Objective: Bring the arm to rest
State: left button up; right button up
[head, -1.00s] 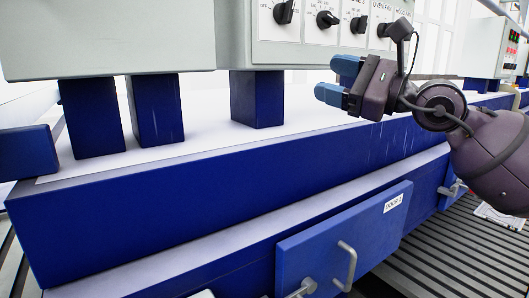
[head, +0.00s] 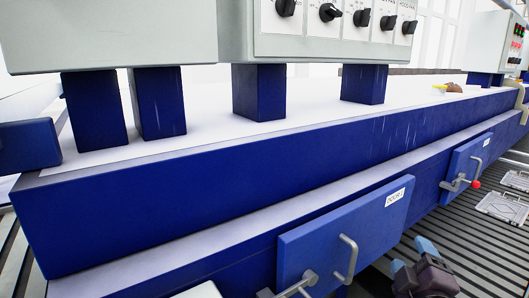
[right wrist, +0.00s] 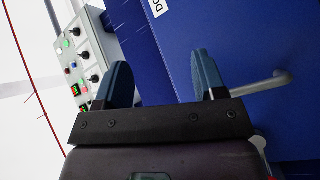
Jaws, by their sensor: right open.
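My right gripper (head: 412,256) is low at the bottom right of the head view, in front of the blue drawer-like front with a label (head: 345,235). Its two blue-grey fingers are apart with nothing between them. In the right wrist view the open fingers (right wrist: 162,76) point at a blue surface (right wrist: 160,60), with a metal handle (right wrist: 265,82) just right of the right finger. I cannot tell whether finger and handle touch. My left gripper is not in view.
A grey control box with several black knobs (head: 330,12) stands on blue posts above the white-topped blue bench (head: 200,200). A second labelled blue front (head: 467,165) has a handle and a red knob. Slatted floor (head: 440,235) lies in front.

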jog(key=s+d+f+m+g, duration=0.2)
jog(key=s+f+m+g, duration=0.45)
jog(key=s+f, duration=0.5)
jog(key=s+a+f+m+g+y, duration=0.1)
jog(key=s+f+m+g, duration=0.1)
jog(key=s+f+g, duration=0.55)
jog(key=s+a+f+m+g+y, duration=0.2)
jog(key=s+f, duration=0.2)
jog(key=s, duration=0.6)
jog(key=w+f+t, duration=0.8)
jog(key=f, duration=0.1)
jog(key=shift+f+t, duration=0.35)
jog(key=shift+t, duration=0.05)
jog(key=shift+n, duration=0.25)
